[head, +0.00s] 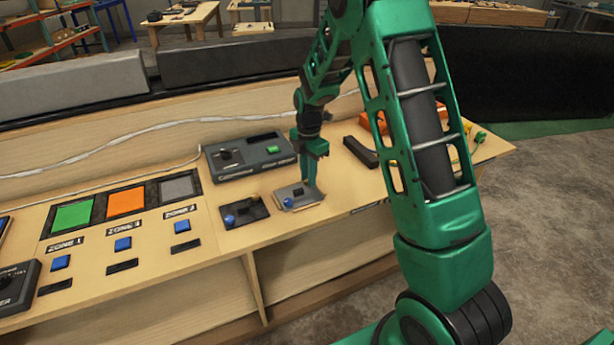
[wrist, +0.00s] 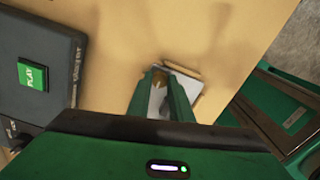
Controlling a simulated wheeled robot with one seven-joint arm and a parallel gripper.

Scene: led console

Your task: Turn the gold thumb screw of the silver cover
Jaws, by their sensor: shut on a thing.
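The silver cover (head: 297,197) is a small plate on the wooden bench, right of a dark plate. In the wrist view the silver cover (wrist: 188,87) lies under my fingers and is partly hidden by them. The gold thumb screw (wrist: 161,80) shows as a small gold-brown spot between my two green fingers. My gripper (head: 309,182) points down over the silver cover, and in the wrist view my gripper (wrist: 163,92) is shut on the gold thumb screw. The screw itself is hidden behind my fingers in the head view.
A dark plate with a blue knob (head: 230,219) lies just left of the cover. A grey console with a green PLAY button (head: 273,150) stands behind. Green, orange and grey zone panels (head: 125,202) lie further left. A dark bar (head: 360,152) lies to the right.

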